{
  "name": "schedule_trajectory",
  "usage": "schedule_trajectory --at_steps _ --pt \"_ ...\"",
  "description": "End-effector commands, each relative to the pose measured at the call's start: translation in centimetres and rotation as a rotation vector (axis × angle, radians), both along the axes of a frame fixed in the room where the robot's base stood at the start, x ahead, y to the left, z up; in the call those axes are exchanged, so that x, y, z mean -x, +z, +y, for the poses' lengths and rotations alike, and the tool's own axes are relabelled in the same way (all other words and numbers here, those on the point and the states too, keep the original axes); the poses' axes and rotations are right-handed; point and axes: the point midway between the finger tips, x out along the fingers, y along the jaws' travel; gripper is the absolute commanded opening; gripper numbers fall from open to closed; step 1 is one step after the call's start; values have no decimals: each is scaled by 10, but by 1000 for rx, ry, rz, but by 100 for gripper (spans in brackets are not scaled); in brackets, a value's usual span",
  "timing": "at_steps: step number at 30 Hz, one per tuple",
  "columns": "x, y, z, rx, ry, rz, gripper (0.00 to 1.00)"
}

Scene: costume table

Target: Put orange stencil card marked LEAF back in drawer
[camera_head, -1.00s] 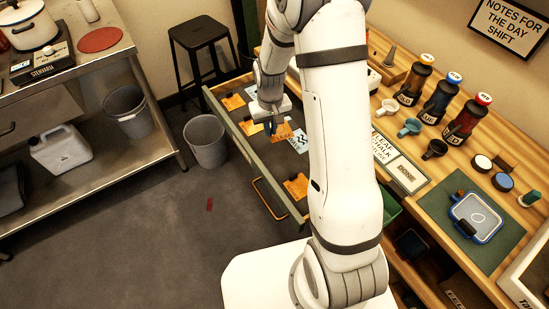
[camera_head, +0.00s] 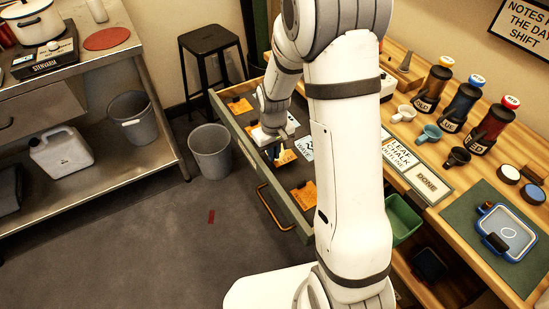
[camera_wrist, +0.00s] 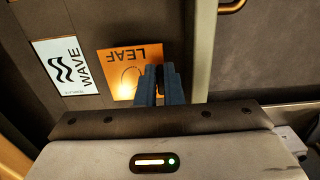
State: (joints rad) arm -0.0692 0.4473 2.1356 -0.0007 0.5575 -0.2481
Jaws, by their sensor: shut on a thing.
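The orange card marked LEAF (camera_wrist: 119,64) is at my gripper's fingertips in the wrist view. It also shows in the head view (camera_head: 287,157), beside the fingers. My gripper (camera_head: 273,153) is shut on the card's edge; its dark blue fingers (camera_wrist: 160,78) cover one corner. The card is over the open drawer (camera_head: 247,151), near its front wall (camera_wrist: 203,50). I cannot tell whether it touches the drawer floor. A pale blue WAVE card (camera_wrist: 62,66) lies in the drawer just left of it in the wrist view.
Another orange card (camera_head: 304,195) lies at the drawer's near end, and one (camera_head: 239,105) at its far end. The drawer handle (camera_head: 272,208) sticks out in front. A grey bin (camera_head: 210,153) stands on the floor nearby. The wooden bench (camera_head: 420,185) holds bottles and cups.

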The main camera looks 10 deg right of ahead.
Motion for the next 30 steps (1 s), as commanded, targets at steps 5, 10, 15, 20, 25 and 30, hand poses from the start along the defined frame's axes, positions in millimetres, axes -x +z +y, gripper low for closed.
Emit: schedule_trajectory --at_steps 5,10,15,20,25,30 --pt "0 -25 0 0 -1 3 0" --pt "0 -25 -1 0 -1 0 0" --pt "0 -29 -1 0 -2 1 0" --pt "0 -28 -1 0 -2 1 18" --pt "0 -27 -1 0 -2 1 29" --pt "0 -27 -1 0 -3 1 29"
